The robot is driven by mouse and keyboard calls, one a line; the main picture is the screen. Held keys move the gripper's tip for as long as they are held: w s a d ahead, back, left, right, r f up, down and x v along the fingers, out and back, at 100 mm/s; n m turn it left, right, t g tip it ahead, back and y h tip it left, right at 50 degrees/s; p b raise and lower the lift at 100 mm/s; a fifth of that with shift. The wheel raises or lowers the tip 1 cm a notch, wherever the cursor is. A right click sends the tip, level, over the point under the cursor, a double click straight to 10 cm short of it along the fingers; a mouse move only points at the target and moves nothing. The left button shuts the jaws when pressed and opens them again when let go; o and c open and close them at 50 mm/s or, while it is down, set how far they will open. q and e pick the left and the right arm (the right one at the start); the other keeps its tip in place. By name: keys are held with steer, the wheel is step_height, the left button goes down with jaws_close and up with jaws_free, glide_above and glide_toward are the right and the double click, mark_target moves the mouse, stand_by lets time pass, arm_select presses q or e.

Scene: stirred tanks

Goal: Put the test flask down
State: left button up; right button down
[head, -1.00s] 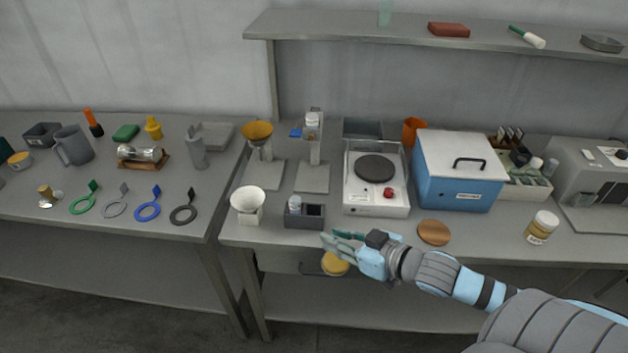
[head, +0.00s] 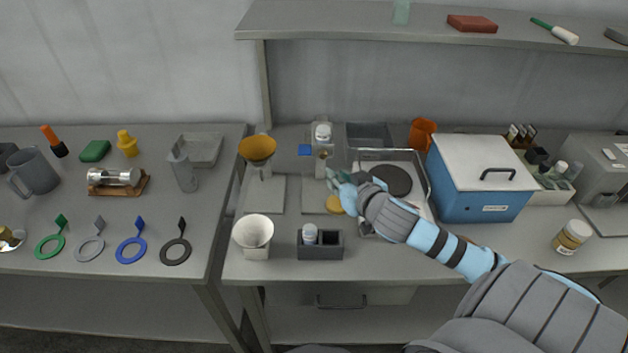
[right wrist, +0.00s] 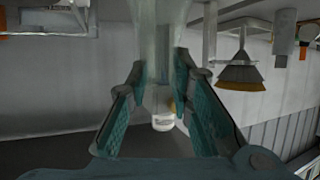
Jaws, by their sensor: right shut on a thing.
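My right gripper (head: 338,180) is shut on the test flask, a clear glass vessel. The flask's pale, see-through body (right wrist: 157,45) shows between the two green fingers in the right wrist view. In the head view its amber content (head: 335,206) shows just below the fingers, in front of the grey stand's base plate (head: 314,200) and left of the hot plate. I cannot tell how far above the plate the flask is. A white-capped bottle (head: 323,133) sits high on that stand. My left gripper is not in view.
A funnel stand (head: 264,193), a white cone cup (head: 253,235) and a dark holder with a small bottle (head: 334,244) stand to the left. A blue box (head: 465,190) is to the right.

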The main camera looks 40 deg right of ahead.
steer(key=x, duration=0.3)
steer(key=f+b+x, duration=0.1)
steer(key=x, duration=0.3)
steer(key=b+x, duration=0.1)
steer(key=x, duration=0.3)
steer(key=shift+s+a+f, duration=0.15)
steer(key=shift+a+f, duration=0.25)
steer(key=shift+s+r, duration=0.15)
steer(key=shift+s, duration=0.25)
steer(key=c, duration=1.4)
jaws_free()
steer(key=shift+w+d, duration=0.1)
steer(key=shift+c, duration=0.2)
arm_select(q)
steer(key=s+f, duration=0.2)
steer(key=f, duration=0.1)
arm_select(e)
steer(key=shift+w, duration=0.1)
